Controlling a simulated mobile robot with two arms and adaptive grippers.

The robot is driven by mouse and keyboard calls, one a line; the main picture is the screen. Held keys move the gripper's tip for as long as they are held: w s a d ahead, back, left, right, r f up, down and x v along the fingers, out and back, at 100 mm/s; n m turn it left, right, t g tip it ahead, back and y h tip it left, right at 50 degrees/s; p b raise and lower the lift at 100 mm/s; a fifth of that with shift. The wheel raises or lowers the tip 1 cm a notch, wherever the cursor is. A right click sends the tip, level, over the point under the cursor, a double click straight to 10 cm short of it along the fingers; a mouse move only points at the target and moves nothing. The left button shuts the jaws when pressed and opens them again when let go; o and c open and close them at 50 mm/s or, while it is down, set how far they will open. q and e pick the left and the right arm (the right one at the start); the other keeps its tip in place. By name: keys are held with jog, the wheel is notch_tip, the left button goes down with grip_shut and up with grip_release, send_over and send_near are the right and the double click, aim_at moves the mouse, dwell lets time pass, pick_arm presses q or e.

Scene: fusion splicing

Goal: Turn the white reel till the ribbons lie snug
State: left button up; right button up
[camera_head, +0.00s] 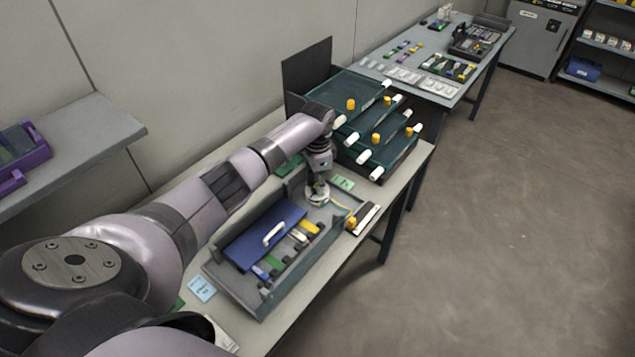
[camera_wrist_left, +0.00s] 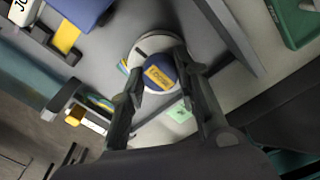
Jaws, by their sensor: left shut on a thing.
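The white reel (camera_head: 317,200) sits at the far end of the grey tray (camera_head: 262,300) on the near table. In the left wrist view the reel (camera_wrist_left: 148,44) shows as a white disc with a dark blue hub and a yellow label (camera_wrist_left: 158,76). My left gripper (camera_head: 318,187) reaches down over the reel. In the wrist view its two fingers (camera_wrist_left: 160,77) are closed on opposite sides of the hub. Coloured ribbon (camera_wrist_left: 101,103) shows beside the reel; how snug it lies, I cannot tell. My right gripper is not in view.
A blue lid with a white handle (camera_head: 250,238) and several coloured pieces lie in the tray. Green-topped drawers (camera_head: 340,98) stand behind. The floor at right is clear.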

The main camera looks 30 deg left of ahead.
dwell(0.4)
pick_arm(q)
jog(key=o, duration=1.2)
jog(key=shift+c, duration=0.2)
notch_tip(320, 180, up, 12)
